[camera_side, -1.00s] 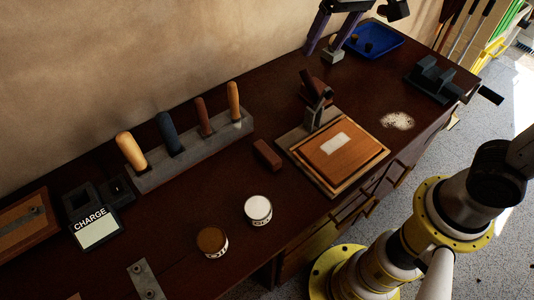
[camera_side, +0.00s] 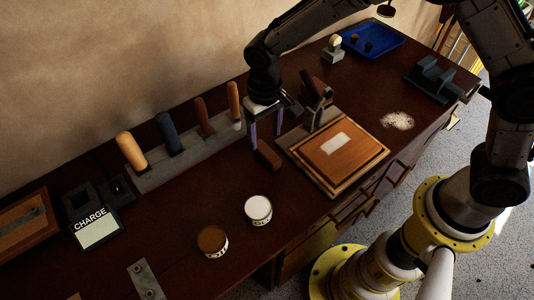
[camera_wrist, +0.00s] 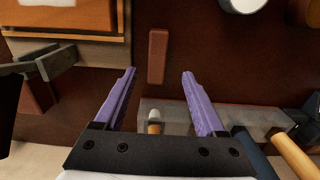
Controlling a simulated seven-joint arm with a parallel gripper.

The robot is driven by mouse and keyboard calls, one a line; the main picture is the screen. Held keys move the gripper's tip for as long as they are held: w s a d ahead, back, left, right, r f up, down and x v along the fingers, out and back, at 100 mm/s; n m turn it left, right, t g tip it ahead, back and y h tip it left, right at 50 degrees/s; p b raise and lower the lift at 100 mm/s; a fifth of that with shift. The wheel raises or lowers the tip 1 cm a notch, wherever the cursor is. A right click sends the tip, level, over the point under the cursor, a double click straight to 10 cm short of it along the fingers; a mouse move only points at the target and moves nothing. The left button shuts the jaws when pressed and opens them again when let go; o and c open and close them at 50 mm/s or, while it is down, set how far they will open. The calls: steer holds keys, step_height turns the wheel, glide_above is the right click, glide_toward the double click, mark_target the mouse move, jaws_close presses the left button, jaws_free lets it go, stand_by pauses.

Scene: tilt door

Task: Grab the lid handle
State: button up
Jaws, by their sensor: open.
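A wooden board (camera_side: 341,148) with a pale label lies flat in a wooden frame on the dark bench; it also shows at the top left of the wrist view (camera_wrist: 68,14). A grey bracket (camera_side: 314,118) with a tilted dark lever stands at its back edge. I cannot tell which part is the lid handle. A small red-brown block (camera_side: 267,155) lies left of the board. My gripper (camera_side: 266,137) is open and empty, pointing down at the block. In the wrist view the block (camera_wrist: 158,55) shows between and beyond the purple fingertips (camera_wrist: 158,73), with no grip on it.
A grey rack (camera_side: 195,150) with several coloured handles stands left of my gripper. A white-topped jar (camera_side: 258,210) and a brown-topped jar (camera_side: 212,241) stand in front. A blue tray (camera_side: 372,40) and a dark fixture (camera_side: 440,76) are at the back right.

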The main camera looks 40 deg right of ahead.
mark_target(267, 151)
steer(key=shift+s+d+f, duration=0.1)
steer(key=shift+d+f, duration=0.05)
steer(key=shift+f, duration=1.5)
steer(key=shift+d+f, duration=0.1)
steer(key=shift+f, duration=1.5)
jaws_close()
